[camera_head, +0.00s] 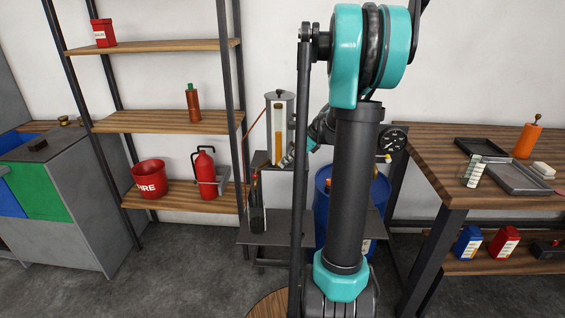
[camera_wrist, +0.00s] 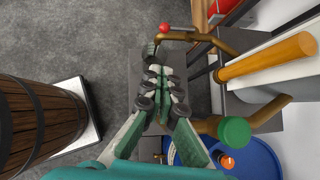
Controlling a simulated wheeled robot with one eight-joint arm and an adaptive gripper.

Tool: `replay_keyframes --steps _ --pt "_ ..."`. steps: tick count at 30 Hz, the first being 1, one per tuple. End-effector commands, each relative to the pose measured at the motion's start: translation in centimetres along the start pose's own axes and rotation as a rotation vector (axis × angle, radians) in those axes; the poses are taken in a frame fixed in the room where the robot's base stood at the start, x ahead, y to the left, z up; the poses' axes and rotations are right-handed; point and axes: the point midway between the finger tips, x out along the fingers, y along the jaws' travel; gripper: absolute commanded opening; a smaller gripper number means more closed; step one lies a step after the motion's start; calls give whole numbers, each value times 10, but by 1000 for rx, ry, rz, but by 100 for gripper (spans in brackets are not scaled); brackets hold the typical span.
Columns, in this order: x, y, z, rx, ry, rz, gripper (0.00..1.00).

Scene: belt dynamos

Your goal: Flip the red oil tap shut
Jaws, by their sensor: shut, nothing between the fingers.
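A small red ball knob (camera_wrist: 164,27) shows near the top of the wrist view, at the end of a brown pipe-like arm (camera_wrist: 205,38). I take it for the red oil tap's handle. My gripper (camera_wrist: 160,72) is shut and empty, its fingertips just below the knob in that view, with a small gap. In the head view my gripper (camera_head: 288,158) is beside the oil tank with an amber sight tube (camera_head: 278,125); the tube also shows in the wrist view (camera_wrist: 272,60). The red tap cannot be made out in the head view, where my arm hides part of the stand.
A green knob (camera_wrist: 234,131) on a brown pipe is close to my right finger in the wrist view. A blue drum (camera_head: 322,205) stands below, behind my arm. A wooden barrel (camera_wrist: 38,118) is at left.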

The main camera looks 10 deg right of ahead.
Motion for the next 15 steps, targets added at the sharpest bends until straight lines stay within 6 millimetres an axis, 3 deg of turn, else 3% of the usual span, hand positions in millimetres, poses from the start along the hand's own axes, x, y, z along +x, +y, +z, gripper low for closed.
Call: replay_keyframes --steps 11,15 --pt "75 0 0 -3 0 2 0" --pt "90 1 15 -4 0 2 0"
